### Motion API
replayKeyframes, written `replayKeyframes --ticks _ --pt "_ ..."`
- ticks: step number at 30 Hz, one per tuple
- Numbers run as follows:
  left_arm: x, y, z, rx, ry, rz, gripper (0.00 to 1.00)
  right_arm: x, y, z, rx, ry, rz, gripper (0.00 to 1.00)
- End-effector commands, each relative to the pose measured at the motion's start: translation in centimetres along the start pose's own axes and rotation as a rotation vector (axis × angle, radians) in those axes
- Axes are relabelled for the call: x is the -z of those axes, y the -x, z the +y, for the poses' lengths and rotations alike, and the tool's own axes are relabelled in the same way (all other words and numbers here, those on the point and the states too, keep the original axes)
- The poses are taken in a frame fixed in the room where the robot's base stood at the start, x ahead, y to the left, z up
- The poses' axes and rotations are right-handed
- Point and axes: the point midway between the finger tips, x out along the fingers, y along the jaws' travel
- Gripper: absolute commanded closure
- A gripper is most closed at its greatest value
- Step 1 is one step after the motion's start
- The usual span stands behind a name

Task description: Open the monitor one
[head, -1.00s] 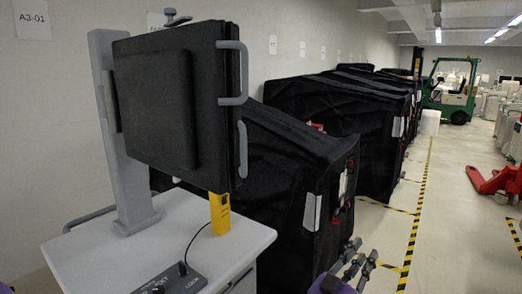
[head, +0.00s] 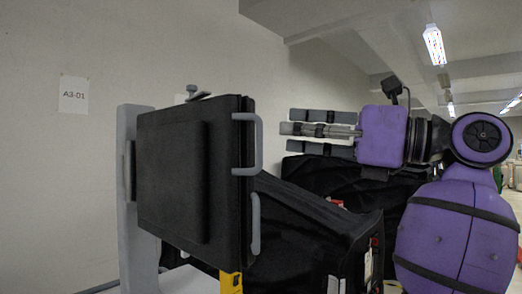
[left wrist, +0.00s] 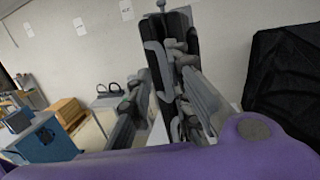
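The monitor (head: 172,180) is a black panel pair on a light grey post, folded shut. Grey handles (head: 249,145) stick out along its right edge, one upper and one lower. My left gripper (head: 288,130) is in the air to the right of the monitor, its fingers pointing left toward the upper handle. The fingers are spread apart and empty, with a visible gap to the handle in the head view. In the left wrist view the monitor (left wrist: 170,35) appears edge-on beyond the fingers. My right gripper is not in view.
A yellow block (head: 231,283) stands below the monitor's right corner. A black covered cart (head: 300,225) is behind and to the right. The wall (head: 60,180) is behind the monitor. A blue cabinet (left wrist: 42,138) shows at left in the left wrist view.

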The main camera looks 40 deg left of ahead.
Motion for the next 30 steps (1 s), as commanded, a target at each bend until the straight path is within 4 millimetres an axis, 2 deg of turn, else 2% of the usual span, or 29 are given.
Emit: replayKeyframes --ticks 2,5,8,15,19,24,30 --pt "1.5 0.1 -0.2 0.005 0.007 0.071 0.81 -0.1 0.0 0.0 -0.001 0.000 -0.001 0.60" --pt "2.4 -0.1 -0.2 0.005 0.011 0.109 0.81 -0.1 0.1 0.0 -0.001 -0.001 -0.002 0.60" --pt "2.5 -1.1 -0.2 0.004 0.012 0.115 0.81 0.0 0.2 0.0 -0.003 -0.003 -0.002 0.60" --pt "2.8 -5.0 -0.1 0.002 0.014 0.111 0.81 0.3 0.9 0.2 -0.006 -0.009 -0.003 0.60" --pt "3.0 -6.6 -0.1 0.002 0.012 0.111 0.81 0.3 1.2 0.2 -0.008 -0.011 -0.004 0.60" --pt "3.2 -7.6 -0.2 0.003 0.011 0.111 0.81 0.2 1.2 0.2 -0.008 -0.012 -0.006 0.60" --pt "3.3 -7.6 -0.2 0.004 0.010 0.110 0.81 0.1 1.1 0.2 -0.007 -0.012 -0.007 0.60"
